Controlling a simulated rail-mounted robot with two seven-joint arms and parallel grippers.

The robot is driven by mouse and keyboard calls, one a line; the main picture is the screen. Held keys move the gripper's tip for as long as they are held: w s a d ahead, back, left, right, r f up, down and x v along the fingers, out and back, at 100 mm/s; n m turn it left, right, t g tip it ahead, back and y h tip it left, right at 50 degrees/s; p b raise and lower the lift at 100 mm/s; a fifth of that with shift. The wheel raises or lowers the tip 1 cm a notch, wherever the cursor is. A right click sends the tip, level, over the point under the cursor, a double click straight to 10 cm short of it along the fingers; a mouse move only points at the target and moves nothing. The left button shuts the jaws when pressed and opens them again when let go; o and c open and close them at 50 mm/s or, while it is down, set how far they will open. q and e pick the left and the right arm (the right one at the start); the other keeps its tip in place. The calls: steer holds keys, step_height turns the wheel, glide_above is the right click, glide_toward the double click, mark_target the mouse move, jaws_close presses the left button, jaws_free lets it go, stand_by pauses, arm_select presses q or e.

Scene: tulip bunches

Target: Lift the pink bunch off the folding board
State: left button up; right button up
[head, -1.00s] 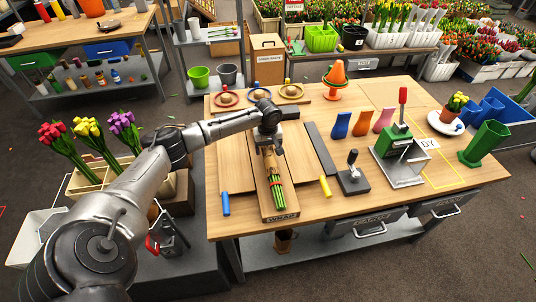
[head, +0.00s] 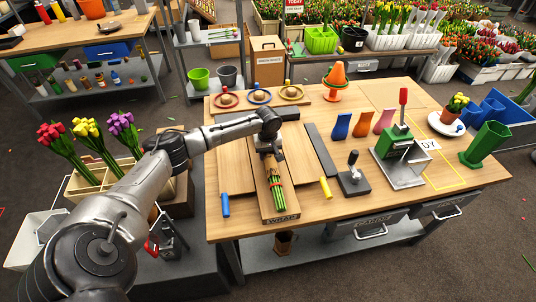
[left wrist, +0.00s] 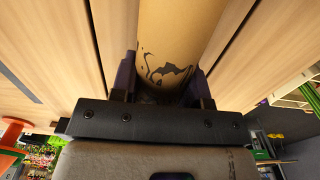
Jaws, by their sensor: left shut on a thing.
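The bunch (head: 275,173) is rolled in brown paper with a red band, its green stems pointing to the table's front. My left gripper (head: 269,150) is shut on the paper roll from above. In the left wrist view, the roll (left wrist: 180,35) sits between the dark fingers (left wrist: 165,88). I cannot tell whether the bunch is clear of the board. My right gripper is out of view.
A blue stick (head: 226,205) and a yellow stick (head: 325,188) flank the board. A black lever tool (head: 353,175) and green press (head: 396,145) stand to the right.

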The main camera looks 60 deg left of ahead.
arm_select(q)
steer(key=shift+c, duration=0.6)
steer(key=shift+r, duration=0.1)
steer(key=shift+r, duration=0.55)
steer(key=r, duration=0.1)
steer(key=r+p, duration=0.1)
steer(key=r, duration=0.1)
steer(key=shift+d+r, duration=0.25)
steer(key=d+r+p, duration=0.1)
steer(key=d+r, duration=0.2)
steer(key=d, duration=0.2)
steer(key=w+d+r+p, duration=0.1)
steer(key=d+r, duration=0.2)
steer(key=d, duration=0.3)
steer(key=shift+w+r+p, duration=0.15)
steer(key=shift+p, duration=0.25)
